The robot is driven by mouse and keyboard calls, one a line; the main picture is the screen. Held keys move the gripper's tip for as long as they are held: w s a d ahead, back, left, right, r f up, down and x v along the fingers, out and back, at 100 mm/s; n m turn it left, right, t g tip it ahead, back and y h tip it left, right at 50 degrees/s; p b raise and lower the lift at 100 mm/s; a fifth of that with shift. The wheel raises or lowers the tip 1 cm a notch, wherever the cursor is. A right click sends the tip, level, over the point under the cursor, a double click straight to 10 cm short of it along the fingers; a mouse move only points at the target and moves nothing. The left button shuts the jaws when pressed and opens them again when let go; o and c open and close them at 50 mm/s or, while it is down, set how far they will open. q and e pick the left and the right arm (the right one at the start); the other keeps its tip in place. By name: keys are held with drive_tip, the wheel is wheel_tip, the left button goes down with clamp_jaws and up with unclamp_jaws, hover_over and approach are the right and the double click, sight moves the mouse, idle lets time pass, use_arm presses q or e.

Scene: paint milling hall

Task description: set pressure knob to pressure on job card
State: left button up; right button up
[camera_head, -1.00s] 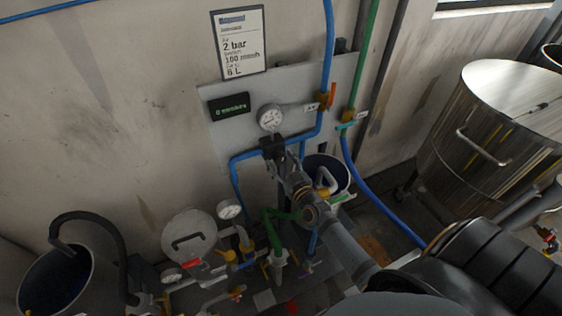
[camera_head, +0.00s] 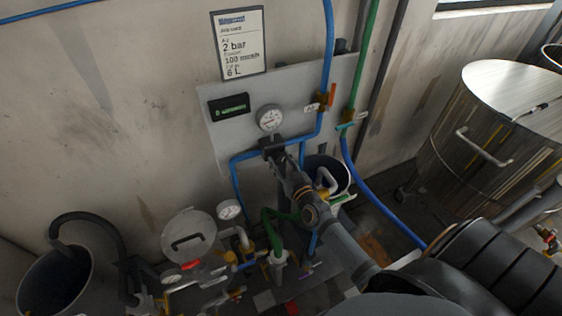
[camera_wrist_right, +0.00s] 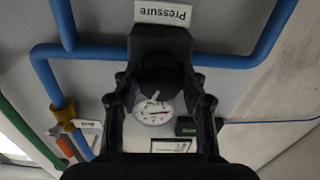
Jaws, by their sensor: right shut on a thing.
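The job card (camera_head: 240,43) hangs on the wall above the grey panel and reads 2 bar, with a mesh line that looks like 100 mesh, and 6 L. A white round gauge (camera_head: 270,118) sits on the panel; it also shows in the right wrist view (camera_wrist_right: 153,111), its numbers too small to read. My right gripper (camera_head: 271,145) is at the panel just below the gauge. In the right wrist view my right gripper (camera_wrist_right: 160,75) is shut on the dark round pressure knob (camera_wrist_right: 158,80), beside a label reading Pressure (camera_wrist_right: 163,13). My left gripper is not in view.
Blue pipes (camera_head: 245,155) run round the knob, close to my gripper. An orange-handled valve (camera_head: 331,95) and a green pipe (camera_head: 362,60) are to the right. A dark display (camera_head: 229,105) is left of the gauge. Valves and a lidded vessel (camera_head: 189,234) stand below; a steel tank (camera_head: 495,120) is at right.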

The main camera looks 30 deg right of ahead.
drive_tip(key=m, duration=0.3)
drive_tip(key=shift+m, duration=0.3)
drive_tip(key=shift+m+b, duration=0.3)
drive_tip(key=shift+m, duration=1.7)
drive_tip(key=o, duration=1.1)
drive_tip(key=shift+o, duration=0.2)
drive_tip(key=s, duration=1.2)
drive_tip(key=shift+a+f, duration=0.15)
drive_tip(key=shift+a, duration=0.15)
